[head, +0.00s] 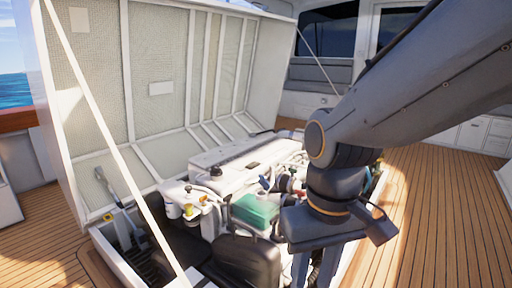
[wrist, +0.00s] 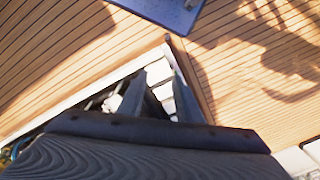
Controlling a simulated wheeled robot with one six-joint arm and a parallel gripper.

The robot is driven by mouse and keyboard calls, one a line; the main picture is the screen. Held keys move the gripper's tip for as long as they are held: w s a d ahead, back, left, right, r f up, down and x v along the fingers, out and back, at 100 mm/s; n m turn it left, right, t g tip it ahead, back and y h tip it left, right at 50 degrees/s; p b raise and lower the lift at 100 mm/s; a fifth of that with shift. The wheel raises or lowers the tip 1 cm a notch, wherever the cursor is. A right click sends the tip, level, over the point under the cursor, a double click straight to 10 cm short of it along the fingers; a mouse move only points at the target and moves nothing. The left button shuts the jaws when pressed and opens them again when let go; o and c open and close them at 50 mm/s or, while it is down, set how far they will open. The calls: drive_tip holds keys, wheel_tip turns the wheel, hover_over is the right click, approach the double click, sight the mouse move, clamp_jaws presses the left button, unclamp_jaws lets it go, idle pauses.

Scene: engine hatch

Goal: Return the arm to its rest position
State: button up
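My arm (head: 425,95) reaches in from the upper right in the head view and bends down at the elbow. My gripper (head: 314,272) points down over the right front edge of the open engine hatch. Its fingertips are cut off by the bottom of the head view. In the wrist view, my gripper (wrist: 157,85) shows two dark fingers with a gap between them. The gripper is open, and I see nothing held. The hatch rim and parts of the engine bay show behind the fingers.
The raised hatch lid (head: 160,80) stands behind the engine (head: 235,160), with a thin white strut (head: 113,140) at the left. A dark rounded part (head: 247,262) is close left of my gripper. Wooden deck (head: 440,220) is clear at the right. White cabinets (head: 470,135) stand behind.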

drive_tip(key=d+r+m+p, duration=0.3)
drive_tip(key=d+r+p, duration=0.6)
drive_tip(key=p, duration=1)
wheel_tip(320, 180, up, 2)
drive_tip(key=shift+d+r+h+p, duration=0.1)
drive_tip(key=shift+d+h+p, duration=0.2)
drive_tip(key=shift+d, duration=0.05)
